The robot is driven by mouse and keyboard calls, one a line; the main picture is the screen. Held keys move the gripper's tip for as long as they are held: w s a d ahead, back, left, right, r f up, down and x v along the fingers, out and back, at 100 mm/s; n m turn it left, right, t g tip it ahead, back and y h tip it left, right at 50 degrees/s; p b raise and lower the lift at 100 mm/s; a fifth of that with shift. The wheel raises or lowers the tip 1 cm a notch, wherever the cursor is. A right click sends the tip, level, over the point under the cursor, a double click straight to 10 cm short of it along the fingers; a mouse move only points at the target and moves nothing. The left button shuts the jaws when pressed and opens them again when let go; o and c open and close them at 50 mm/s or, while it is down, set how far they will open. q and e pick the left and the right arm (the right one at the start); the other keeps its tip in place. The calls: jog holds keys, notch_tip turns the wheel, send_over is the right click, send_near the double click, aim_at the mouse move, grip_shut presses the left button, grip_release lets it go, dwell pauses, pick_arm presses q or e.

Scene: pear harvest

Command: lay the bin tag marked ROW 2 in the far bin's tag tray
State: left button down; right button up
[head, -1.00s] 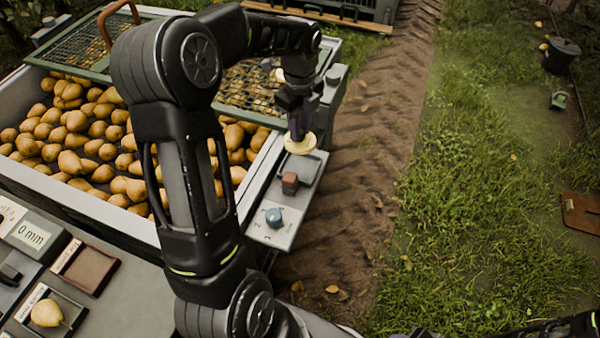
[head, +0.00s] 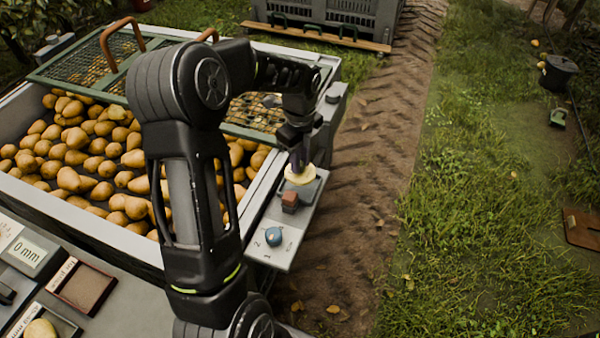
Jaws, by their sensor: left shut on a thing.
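My left gripper (head: 298,164) reaches over the pear bin's right side, pointing down. It is shut on a round cream tag (head: 301,175), whose lettering I cannot read. The tag is over a shallow dark tray (head: 313,190) on the grey side panel (head: 272,254) of the pear bin (head: 110,236). It covers part of the tray, and I cannot tell whether it touches. A red-brown block (head: 289,201) and a blue knob (head: 274,237) sit on the panel nearer to me. My right gripper is not in view.
Green mesh lids (head: 85,62) partly cover the pear bin. A grey crate (head: 340,14) stands at the back. A grey bench with a 0 mm display (head: 28,251) and small trays is at lower left.

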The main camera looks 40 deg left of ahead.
pick_arm(q)
notch_tip(320, 180, down, 5)
jog(key=shift+r+b, duration=0.1)
jog(key=shift+b, duration=0.3)
jog(key=shift+f, duration=0.35)
jog(key=c, duration=1.2)
grip_release()
jog(key=shift+c, duration=0.2)
jog(key=shift+r, duration=0.55)
notch_tip(320, 180, up, 12)
jog(key=shift+f+p, duration=0.2)
jog(key=shift+p, duration=0.8)
